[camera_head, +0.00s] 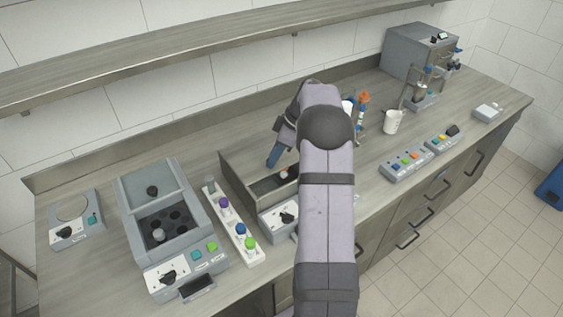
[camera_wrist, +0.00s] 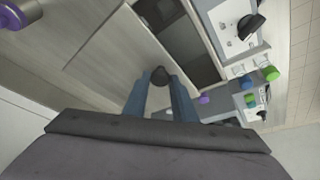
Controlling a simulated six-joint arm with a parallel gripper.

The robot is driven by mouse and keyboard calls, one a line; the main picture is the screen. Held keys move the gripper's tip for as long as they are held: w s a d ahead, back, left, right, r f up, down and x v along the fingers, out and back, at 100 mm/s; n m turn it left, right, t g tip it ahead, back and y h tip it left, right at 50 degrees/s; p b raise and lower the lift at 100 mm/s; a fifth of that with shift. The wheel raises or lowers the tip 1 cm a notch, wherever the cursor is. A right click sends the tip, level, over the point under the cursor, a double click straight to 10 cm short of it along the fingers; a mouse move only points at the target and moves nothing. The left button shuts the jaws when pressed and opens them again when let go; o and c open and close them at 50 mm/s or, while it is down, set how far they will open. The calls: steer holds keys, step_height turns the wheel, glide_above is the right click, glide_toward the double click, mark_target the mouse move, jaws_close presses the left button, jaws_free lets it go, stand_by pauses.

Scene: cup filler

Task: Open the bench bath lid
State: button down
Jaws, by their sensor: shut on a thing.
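The bench bath (camera_head: 224,176) is a grey box in the middle of the bench, partly hidden behind my arm. In the wrist view its pale flat lid (camera_wrist: 115,50) lies beside a dark opening (camera_wrist: 200,62), so the bath is partly uncovered. A round black knob (camera_wrist: 158,75) stands on the lid. My gripper (camera_wrist: 160,84) is shut on this knob, with one blue finger on each side. In the head view the blue fingers (camera_head: 274,156) are over the back of the bath; the knob is not clear there.
The bath's control panel (camera_head: 284,215) has a black dial. To its left are a white rack (camera_head: 232,226) with coloured caps and a grey block unit (camera_head: 133,226) with round wells. A white beaker (camera_head: 392,122) and button panels (camera_head: 407,164) stand to the right. A shelf (camera_head: 180,57) runs above.

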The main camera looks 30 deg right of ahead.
mark_target(259, 155)
steer(key=w+p, duration=0.1)
steer(key=w, duration=0.3)
steer(key=shift+w+d+r+p, duration=0.1)
steer(key=shift+w+r+p, duration=0.15)
steer(key=shift+p, duration=0.15)
steer(key=shift+w+f, duration=0.15)
steer(key=shift+w, duration=0.55)
steer(key=c, duration=1.5)
jaws_free()
steer(key=shift+o, duration=0.2)
steer(key=b+v, duration=0.2)
steer(key=v, duration=0.5)
steer(key=shift+s, duration=0.1)
